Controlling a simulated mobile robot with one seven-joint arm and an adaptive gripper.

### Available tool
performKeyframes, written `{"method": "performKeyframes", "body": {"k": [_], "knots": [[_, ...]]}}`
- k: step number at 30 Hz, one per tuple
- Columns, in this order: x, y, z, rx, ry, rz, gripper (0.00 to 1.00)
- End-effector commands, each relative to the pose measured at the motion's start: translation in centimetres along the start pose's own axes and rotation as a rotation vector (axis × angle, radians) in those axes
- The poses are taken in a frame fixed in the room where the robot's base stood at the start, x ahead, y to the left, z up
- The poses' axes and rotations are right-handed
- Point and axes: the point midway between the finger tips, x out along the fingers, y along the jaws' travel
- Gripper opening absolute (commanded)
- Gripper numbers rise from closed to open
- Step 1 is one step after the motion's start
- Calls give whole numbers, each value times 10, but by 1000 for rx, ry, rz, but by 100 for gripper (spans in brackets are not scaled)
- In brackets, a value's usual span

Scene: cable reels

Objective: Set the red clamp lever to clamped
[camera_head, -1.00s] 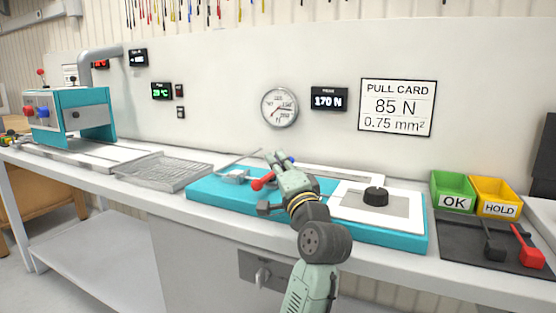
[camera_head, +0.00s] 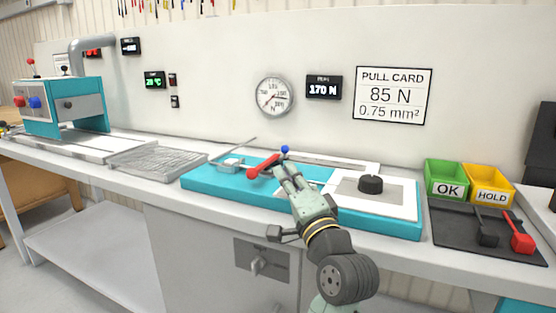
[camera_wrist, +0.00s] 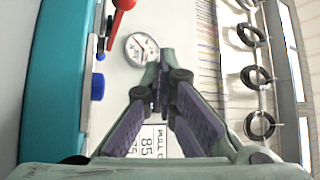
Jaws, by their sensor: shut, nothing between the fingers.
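The red clamp lever (camera_head: 262,167) is on the teal bench fixture (camera_head: 215,183). In the head view its bar slants, with the rounded red end low and left and the other end up and right. My gripper (camera_head: 283,172) is shut and empty, with its fingertips just right of the lever; whether they touch it is unclear. In the wrist view the lever (camera_wrist: 122,8) shows at the top, left of my shut fingertips (camera_wrist: 160,75) and apart from them in the picture. A blue knob (camera_head: 285,149) stands behind my fingers.
A black knob (camera_head: 370,184) sits on the fixture's white plate at right. Green OK (camera_head: 446,189) and yellow HOLD (camera_head: 491,198) bins stand further right, behind a dark tray (camera_head: 455,236) with black and red tools. A wire tray (camera_head: 158,162) lies left. A gauge (camera_head: 274,97) hangs behind.

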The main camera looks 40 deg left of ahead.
Motion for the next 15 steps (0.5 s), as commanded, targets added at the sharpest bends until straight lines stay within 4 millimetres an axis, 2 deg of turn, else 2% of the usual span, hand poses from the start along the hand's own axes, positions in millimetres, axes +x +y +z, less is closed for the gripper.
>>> {"method": "performKeyframes", "body": {"k": [3,6,15], "knots": [[-17,0,-1,-2,2,0,0],[-25,0,0,-1,1,0,0],[-29,0,0,0,-1,-1,0]]}}
